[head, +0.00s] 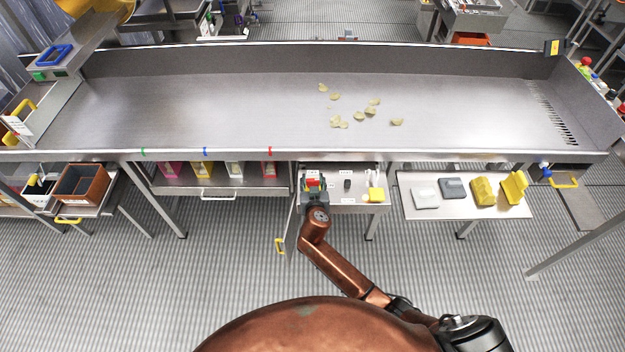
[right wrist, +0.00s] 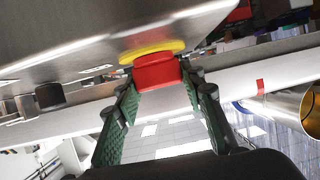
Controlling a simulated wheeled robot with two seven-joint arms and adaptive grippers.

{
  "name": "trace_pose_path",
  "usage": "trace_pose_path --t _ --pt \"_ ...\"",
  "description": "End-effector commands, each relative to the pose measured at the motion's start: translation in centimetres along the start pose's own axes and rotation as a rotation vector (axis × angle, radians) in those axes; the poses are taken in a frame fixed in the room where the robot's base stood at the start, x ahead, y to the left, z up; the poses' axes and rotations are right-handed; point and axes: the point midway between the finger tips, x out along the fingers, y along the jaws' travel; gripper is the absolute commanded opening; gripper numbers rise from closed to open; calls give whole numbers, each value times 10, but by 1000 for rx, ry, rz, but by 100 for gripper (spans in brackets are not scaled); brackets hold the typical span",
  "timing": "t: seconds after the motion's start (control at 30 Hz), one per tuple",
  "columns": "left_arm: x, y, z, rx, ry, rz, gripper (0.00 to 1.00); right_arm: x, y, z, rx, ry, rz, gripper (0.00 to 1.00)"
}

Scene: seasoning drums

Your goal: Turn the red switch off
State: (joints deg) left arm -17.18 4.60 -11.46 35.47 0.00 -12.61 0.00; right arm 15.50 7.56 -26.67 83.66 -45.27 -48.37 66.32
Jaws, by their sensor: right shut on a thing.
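The red switch (right wrist: 157,73) shows in the right wrist view as a red block on a yellow round base (right wrist: 152,52), set on a grey metal panel. In the head view the red switch (head: 313,181) is a small red spot at the open cabinet under the long table. My right gripper (right wrist: 160,110) has its green-padded fingers on either side of the red switch and is shut on it. In the head view my right gripper (head: 314,198) reaches the panel and partly covers it. My left gripper is not in view.
A black knob (right wrist: 49,96) sits beside the switch on the panel. The cabinet door (head: 291,225) stands open left of my arm. A shelf (head: 408,190) with grey and yellow pads is to the right. The steel table (head: 220,110) above holds scattered chips (head: 359,114).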

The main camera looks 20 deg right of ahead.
Motion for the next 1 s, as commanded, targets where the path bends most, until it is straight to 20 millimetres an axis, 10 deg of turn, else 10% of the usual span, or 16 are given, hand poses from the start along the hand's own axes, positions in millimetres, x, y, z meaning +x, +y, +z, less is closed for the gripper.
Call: trace_pose_path --t 0.7,1.0 --pt "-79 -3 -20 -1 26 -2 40 0 4 -7 -239 2 -545 12" --pt "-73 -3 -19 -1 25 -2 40 4 6 -1 -350 2 -806 12"
